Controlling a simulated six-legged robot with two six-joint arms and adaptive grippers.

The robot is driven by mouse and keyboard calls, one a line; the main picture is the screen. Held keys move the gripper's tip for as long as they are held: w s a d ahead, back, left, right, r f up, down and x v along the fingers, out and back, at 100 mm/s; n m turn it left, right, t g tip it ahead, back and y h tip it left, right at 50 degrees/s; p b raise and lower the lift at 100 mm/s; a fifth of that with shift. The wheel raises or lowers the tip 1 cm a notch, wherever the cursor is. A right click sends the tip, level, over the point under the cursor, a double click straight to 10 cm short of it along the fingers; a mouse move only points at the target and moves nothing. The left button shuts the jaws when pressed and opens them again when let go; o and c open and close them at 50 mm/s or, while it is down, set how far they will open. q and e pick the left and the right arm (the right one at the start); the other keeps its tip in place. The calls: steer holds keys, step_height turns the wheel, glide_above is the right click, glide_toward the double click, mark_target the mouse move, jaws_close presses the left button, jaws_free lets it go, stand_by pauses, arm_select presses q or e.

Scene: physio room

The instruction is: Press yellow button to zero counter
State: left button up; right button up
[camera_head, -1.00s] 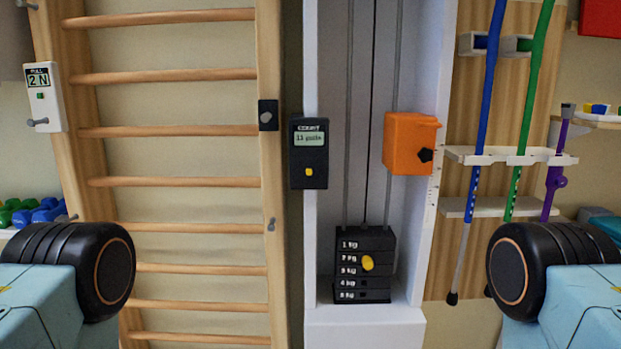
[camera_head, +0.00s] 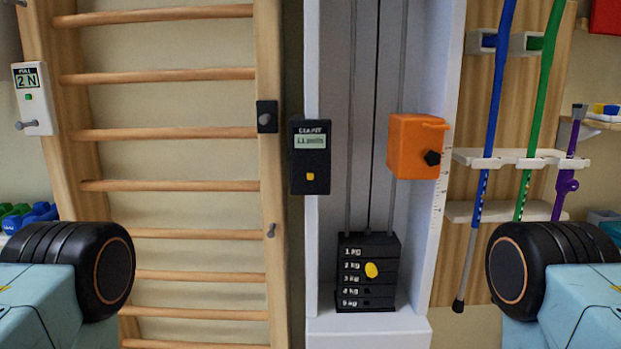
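A small black counter box (camera_head: 310,157) is fixed to the left upright of the white pulley frame. Its greenish display reads something like "11 pulls", slightly blurred. The yellow button (camera_head: 310,176) is a small square on its lower front, unobstructed. Black rounded parts of my arms show at the lower left and lower right edges. No gripper fingers are visible, and nothing of mine is near the counter.
Wooden wall bars (camera_head: 165,185) stand to the left, with a white pull gauge (camera_head: 33,98) beside them. An orange box (camera_head: 414,146) with a black knob and a weight stack (camera_head: 367,272) with a yellow pin are on the frame. Crutches (camera_head: 490,120) hang at right.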

arm_select(q)
steer(key=shift+s, duration=0.1)
jaws_close()
stand_by(1.0)
